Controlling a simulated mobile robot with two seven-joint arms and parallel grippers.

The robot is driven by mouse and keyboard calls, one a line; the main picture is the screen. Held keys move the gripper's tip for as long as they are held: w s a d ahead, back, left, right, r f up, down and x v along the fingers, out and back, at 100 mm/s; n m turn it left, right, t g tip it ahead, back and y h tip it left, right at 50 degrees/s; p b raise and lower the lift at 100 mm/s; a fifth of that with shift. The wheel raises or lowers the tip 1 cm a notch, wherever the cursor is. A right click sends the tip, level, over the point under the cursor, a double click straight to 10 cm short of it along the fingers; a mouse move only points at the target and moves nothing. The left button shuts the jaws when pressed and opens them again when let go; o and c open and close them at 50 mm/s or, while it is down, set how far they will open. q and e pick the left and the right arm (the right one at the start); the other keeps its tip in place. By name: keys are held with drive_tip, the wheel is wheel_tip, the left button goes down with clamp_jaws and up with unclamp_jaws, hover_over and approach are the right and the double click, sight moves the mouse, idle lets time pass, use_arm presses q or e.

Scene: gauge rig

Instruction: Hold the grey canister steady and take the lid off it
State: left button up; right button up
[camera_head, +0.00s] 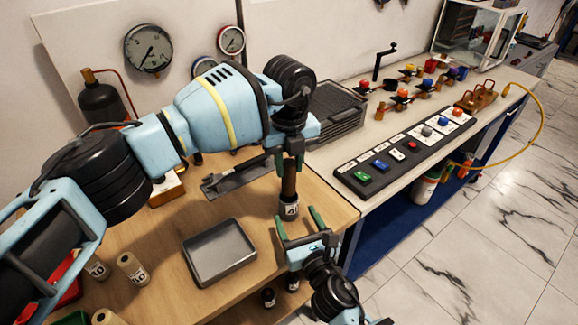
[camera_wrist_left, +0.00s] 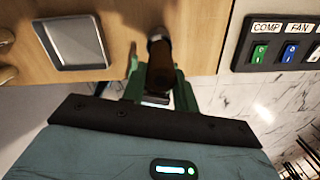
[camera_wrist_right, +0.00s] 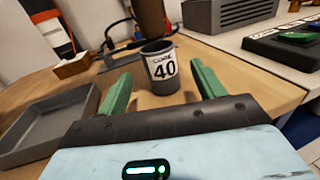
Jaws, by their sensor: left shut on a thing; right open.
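The grey canister (camera_head: 289,208), marked 40, stands upright on the wooden table near its right edge; it also shows in the right wrist view (camera_wrist_right: 163,85). A tall brown cylinder (camera_head: 289,180), apparently the lid, is upright directly above the canister's mouth. I cannot tell whether it still sits in the rim. My left gripper (camera_head: 288,168) is shut on this brown piece, which also shows in the left wrist view (camera_wrist_left: 160,65). My right gripper (camera_head: 296,214) is open, low in front of the canister, with one finger toward each side of it (camera_wrist_right: 161,72). It is apart from the canister.
A shallow grey tray (camera_head: 219,252) lies left of the canister. A dark flat piece (camera_head: 235,181) is behind it. The black switch panel (camera_head: 405,152) and slatted grey block (camera_head: 338,112) are on the bench at right. Cream cylinders (camera_head: 133,268) stand at lower left.

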use_arm(q)
drive_tip(key=shift+f, duration=0.2)
use_arm(e)
drive_tip(key=v, duration=0.5)
drive_tip(key=shift+s+d, duration=0.1)
drive_tip(key=shift+s, duration=0.2)
